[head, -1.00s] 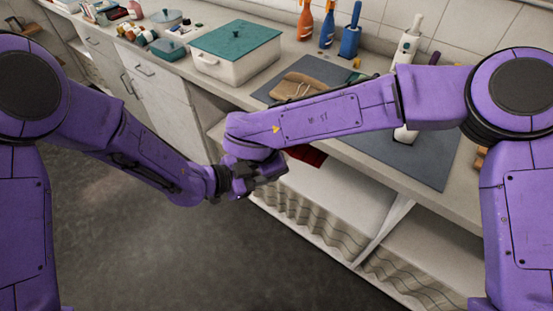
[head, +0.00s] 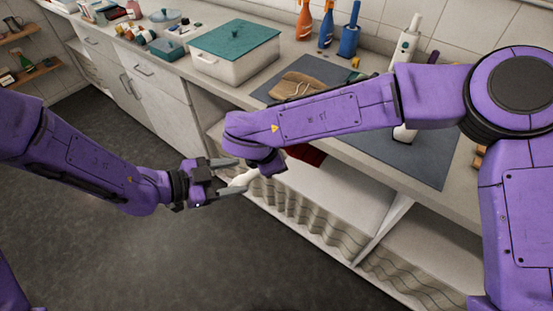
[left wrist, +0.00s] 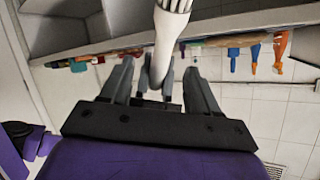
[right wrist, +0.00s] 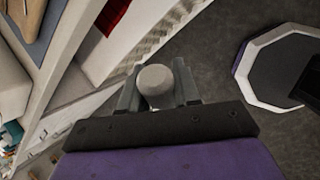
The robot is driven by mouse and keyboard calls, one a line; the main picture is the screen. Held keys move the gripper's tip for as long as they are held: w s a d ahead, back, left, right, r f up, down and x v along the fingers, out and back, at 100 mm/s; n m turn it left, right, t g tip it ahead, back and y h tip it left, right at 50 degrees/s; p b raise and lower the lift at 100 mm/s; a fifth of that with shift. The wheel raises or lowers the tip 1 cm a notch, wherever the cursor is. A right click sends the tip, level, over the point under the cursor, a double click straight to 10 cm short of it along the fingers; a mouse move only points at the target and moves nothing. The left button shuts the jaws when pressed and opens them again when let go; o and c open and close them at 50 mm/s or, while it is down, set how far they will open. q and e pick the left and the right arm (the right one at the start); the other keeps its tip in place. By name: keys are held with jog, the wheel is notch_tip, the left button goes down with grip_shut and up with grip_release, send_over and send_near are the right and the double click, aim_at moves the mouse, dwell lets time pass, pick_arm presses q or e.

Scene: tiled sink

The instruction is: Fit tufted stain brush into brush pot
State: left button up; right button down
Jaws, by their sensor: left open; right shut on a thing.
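The white brush (head: 243,180) is held low in front of the counter, between my two hands. My right gripper (right wrist: 156,90) is shut on the brush, whose round pale end (right wrist: 155,80) faces that camera. In the head view my right forearm hides most of that gripper. My left gripper (head: 232,178) is open beside the brush, its fingers spread on either side of it. I cannot tell for sure which thing is the brush pot.
On the counter stand a white upright holder (head: 407,48), a blue container with a handle (head: 349,40), spray bottles (head: 326,25) and a lidded bin (head: 235,60). Open shelves (head: 330,190) lie below.

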pick_arm(q)
jog(key=s+a+f+n+g+y, duration=0.1)
jog(key=s+a+f+n+y, duration=0.25)
jog(key=s+f+n, duration=0.6)
jog(key=s+a+f+n+y, duration=0.35)
jog(key=s+f, duration=0.25)
jog(key=f, duration=0.8)
jog(key=s+a+f+n+g+y, duration=0.1)
jog(key=s+a+n+y, duration=0.2)
jog(key=a+n+y, duration=0.1)
jog(key=s+a+f+n+g+y, duration=0.1)
jog(key=s+a+n+y, duration=0.3)
jog(key=a, duration=0.5)
jog(key=shift+a+f+n+y, duration=0.3)
jog(key=shift+f+n, duration=0.2)
jog(key=shift+n, duration=0.5)
